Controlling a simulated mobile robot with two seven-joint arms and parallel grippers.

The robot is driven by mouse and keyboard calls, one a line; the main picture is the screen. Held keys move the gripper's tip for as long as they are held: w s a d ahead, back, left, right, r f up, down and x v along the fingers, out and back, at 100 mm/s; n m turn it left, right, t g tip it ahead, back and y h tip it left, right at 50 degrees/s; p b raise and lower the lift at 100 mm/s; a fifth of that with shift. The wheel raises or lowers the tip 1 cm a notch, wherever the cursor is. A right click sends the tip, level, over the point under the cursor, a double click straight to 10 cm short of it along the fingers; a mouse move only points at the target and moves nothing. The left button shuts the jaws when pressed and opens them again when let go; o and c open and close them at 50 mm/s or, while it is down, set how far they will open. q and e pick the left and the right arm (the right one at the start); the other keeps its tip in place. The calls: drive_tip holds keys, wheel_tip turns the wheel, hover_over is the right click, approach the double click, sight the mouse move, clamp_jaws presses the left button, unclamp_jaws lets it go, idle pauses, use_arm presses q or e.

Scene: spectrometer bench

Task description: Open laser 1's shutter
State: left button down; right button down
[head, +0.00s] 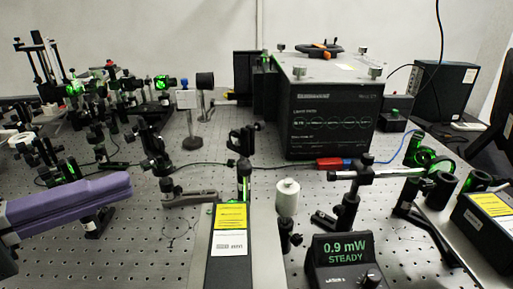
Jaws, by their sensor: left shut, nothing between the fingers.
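A black laser box with a yellow label (231,217) stands at the front centre, its long side running away from me. A small upright black part with a green glow (244,185) stands at its far end; I cannot tell if it is a shutter. A second box with a yellow label (492,206) is at the right edge. I cannot read which one is laser 1. My left gripper (124,186), purple, comes in from the left, shut and empty, to the left of the centre box and apart from it. My right gripper is not in view.
A power meter (343,248) at the front right reads "0.9 mW STEADY". A large black spectrometer box (331,125) stands at the back. A white cylinder (287,196) stands beside the centre box. Several posts and mounts crowd the left back; some perforated bench (150,250) is clear at front left.

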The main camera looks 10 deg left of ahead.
use_arm(q)
drive_tip(key=shift+w+d+f, duration=0.1)
drive_tip(key=shift+w+d, duration=0.95)
drive_tip(key=shift+d, duration=0.35)
drive_tip(key=shift+w+d+f, duration=0.15)
drive_tip(key=shift+w+d, duration=0.85)
drive_tip(key=shift+d, duration=0.45)
drive_tip(key=shift+w+d+f, duration=0.1)
drive_tip(key=shift+w+d, duration=0.95)
drive_tip(key=shift+d, duration=0.35)
